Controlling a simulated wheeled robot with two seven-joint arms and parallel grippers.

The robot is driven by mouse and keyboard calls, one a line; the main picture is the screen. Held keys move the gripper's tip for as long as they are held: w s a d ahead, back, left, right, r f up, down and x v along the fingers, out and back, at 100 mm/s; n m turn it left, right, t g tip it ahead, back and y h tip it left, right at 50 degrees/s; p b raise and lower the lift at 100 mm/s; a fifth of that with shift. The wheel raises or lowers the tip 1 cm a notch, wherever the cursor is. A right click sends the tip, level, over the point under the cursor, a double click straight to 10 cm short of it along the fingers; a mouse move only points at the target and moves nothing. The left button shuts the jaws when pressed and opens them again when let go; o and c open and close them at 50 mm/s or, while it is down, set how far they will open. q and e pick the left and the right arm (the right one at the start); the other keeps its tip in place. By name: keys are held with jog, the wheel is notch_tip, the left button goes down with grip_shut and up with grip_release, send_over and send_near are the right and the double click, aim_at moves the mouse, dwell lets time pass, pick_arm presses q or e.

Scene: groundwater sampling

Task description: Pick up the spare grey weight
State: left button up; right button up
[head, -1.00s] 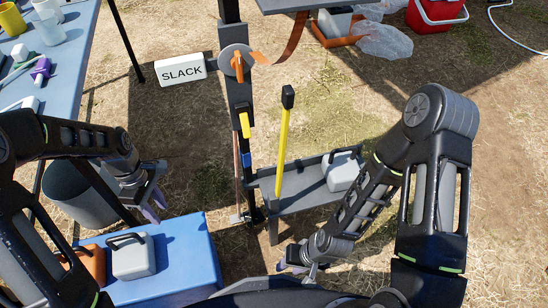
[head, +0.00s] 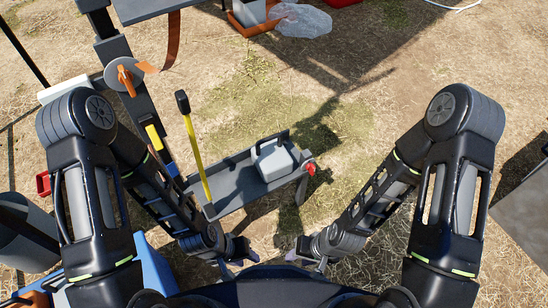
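A grey weight with a handle (head: 273,162) sits on the grey shelf (head: 240,191) in front of me. Another grey block (head: 250,13) is in an orange tray at the back, cut by the top edge. A grey piece (head: 57,290) shows on the blue surface at lower left, mostly hidden by my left arm. Which one is the spare weight is not marked. My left gripper (head: 236,262) is low in the middle, nearer to me than the shelf and apart from every weight. My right gripper (head: 305,262) is low beside it, also apart. Their finger gaps are too small to read.
A yellow lever with a black knob (head: 193,140) stands up at the shelf's left end. A dark post with a round disc and orange pointer (head: 128,77) is at left. A red knob (head: 310,168) is at the shelf's right end. The ground at right is mostly clear.

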pick_arm(q)
jog(key=shift+o, duration=0.4)
notch_tip(320, 180, up, 23)
jog(key=p, duration=2.2)
jog(key=shift+p, duration=0.4)
jog(key=shift+d+f, duration=0.1)
jog(key=shift+d, duration=0.05)
